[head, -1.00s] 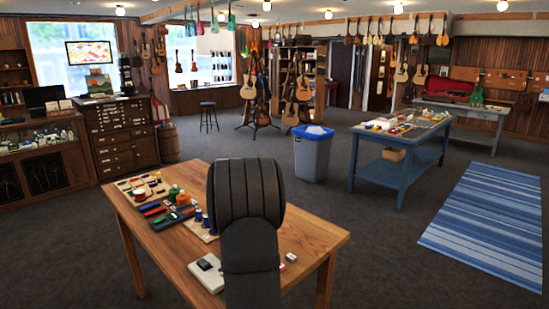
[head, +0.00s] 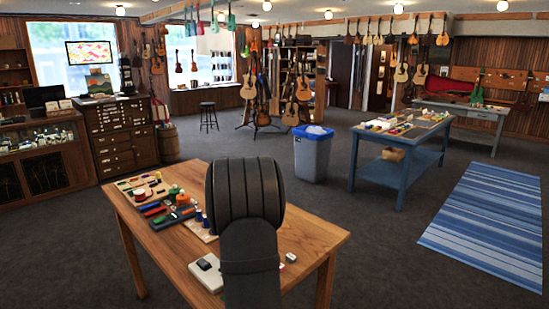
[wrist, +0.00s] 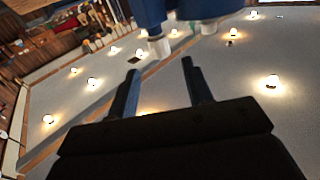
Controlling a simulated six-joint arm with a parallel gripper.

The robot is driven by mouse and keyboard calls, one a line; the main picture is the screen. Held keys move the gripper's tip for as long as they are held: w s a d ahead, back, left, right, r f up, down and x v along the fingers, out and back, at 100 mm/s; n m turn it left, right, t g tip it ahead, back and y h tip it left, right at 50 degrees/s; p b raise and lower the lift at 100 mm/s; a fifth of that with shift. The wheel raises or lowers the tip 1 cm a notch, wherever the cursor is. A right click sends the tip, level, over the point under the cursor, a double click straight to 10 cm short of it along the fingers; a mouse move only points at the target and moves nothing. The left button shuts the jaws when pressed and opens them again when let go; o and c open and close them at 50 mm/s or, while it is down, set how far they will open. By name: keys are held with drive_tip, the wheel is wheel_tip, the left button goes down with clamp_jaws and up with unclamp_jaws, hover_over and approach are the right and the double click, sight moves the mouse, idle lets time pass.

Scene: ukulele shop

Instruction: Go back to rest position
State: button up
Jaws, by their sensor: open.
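My gripper (wrist: 160,68) shows in the wrist view with its two dark fingers apart and nothing between them. It points up toward the pale ceiling and its glowing lamps (wrist: 272,82). In the head view my own dark arm rises in front of the wooden table, and the gripper itself is not visible there. The wooden table (head: 312,236) stands close in front of me. The arm hides part of its middle and right side.
On the table's left part lie a tray of coloured pieces (head: 160,215), several spools and a white box (head: 206,272). A small white piece (head: 291,257) lies right of my arm. A blue bin (head: 312,155) and blue workbench (head: 379,174) stand farther back. Open floor surrounds the table.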

drive_tip(key=w, duration=0.8)
drive_tip(key=shift+w+d, duration=0.1)
drive_tip(key=shift+w, duration=0.2)
drive_tip(key=shift+n+y, duration=1.4)
drive_tip(key=shift+y, duration=0.8)
drive_tip(key=shift+s+d+g+y, duration=0.1)
drive_tip(key=shift+s+g+y, duration=0.2)
drive_tip(key=shift+s, duration=0.1)
drive_tip(key=s+d+f+m+h, duration=0.1)
drive_tip(key=s+d, duration=0.2)
drive_tip(key=s, duration=0.5)
drive_tip(key=s+d+f+h, duration=0.1)
drive_tip(key=s+d, duration=0.3)
drive_tip(key=s, duration=0.3)
drive_tip(key=shift+s+m+g+h, duration=0.3)
drive_tip(key=shift+s+m+h, duration=0.05)
drive_tip(key=shift+m+h, duration=0.05)
drive_tip(key=shift+d, duration=0.1)
